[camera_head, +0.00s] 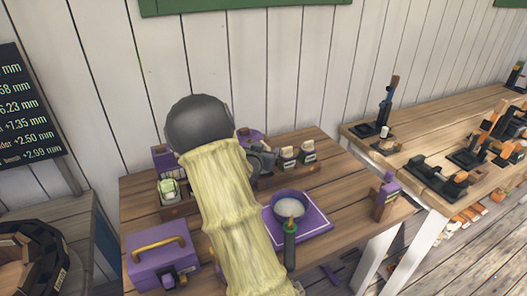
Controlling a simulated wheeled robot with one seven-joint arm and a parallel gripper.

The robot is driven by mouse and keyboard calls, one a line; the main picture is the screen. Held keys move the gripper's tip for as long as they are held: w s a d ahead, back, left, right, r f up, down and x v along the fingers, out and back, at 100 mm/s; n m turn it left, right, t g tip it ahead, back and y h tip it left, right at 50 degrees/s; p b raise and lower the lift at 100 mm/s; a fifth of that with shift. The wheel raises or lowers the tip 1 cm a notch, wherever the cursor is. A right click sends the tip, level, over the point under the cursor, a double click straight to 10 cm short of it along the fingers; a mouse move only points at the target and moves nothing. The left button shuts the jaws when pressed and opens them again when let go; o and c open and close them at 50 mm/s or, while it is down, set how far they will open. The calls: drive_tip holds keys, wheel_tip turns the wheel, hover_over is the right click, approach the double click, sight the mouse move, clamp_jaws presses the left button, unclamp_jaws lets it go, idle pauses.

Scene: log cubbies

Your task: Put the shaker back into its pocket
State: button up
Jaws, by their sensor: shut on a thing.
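My arm, with a dark round joint and a pale yellow sleeve, covers the middle of the table. My gripper (262,160) shows as grey parts just right of the sleeve, at the wooden rack. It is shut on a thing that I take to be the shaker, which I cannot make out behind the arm. The wooden rack (300,171) runs along the back of the table. Two small labelled containers with dark tops, one (287,157) beside the other (307,152), stand at its right part. The pocket for the shaker is not clearly visible.
A purple box (160,262) stands front left, a purple-topped holder (385,196) at the right edge. A green-and-white item (170,189) sits left of my arm.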

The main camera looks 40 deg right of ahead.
drive_tip(key=shift+f+b, duration=1.95)
drive_tip(key=shift+f, duration=0.3)
drive_tip(key=o, duration=1.1)
drive_tip(key=shift+r, duration=0.1)
drive_tip(key=shift+o, duration=0.2)
drive_tip(key=v, duration=1.7)
drive_tip(key=shift+a, duration=0.2)
